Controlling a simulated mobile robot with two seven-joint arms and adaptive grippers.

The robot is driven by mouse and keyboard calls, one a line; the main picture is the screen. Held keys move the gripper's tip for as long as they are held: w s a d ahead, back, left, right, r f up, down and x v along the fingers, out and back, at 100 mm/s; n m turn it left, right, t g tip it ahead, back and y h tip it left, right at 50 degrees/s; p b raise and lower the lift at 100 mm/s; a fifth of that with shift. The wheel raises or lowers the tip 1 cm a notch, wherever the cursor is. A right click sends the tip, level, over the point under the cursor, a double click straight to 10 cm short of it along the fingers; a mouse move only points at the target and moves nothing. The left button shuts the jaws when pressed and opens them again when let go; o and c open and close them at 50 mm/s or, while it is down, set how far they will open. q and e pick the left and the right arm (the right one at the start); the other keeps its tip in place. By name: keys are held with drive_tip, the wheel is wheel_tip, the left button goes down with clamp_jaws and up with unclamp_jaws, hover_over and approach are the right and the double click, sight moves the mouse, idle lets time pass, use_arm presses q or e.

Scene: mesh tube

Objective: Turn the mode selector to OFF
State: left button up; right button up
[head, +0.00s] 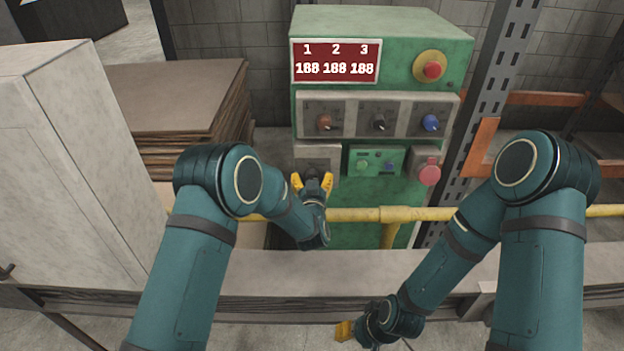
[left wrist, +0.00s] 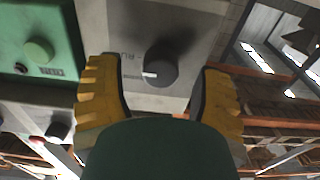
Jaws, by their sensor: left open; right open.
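The mode selector appears to be the dark round knob (left wrist: 160,70) with a short white mark, on a grey plate (left wrist: 115,30) in the left wrist view. Its mark points left there, towards partly readable lettering. In the head view this plate (head: 318,151) is at the lower left of the green control box (head: 380,22); my left gripper (head: 312,181) hides the knob. That gripper is open, one yellow finger on each side of the knob in the wrist view; contact cannot be seen. My right gripper (head: 345,331) is low, away from the box, mostly hidden behind its wrist.
A yellow rail (head: 350,214) crosses in front of the box. Three knobs sit above on a grey strip (head: 352,101), with a red emergency button (head: 433,70) at upper right. A small green button panel (head: 375,151) and a red button (head: 429,175) are right of the selector plate.

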use_arm(q)
drive_tip(key=shift+w, duration=0.25)
clamp_jaws()
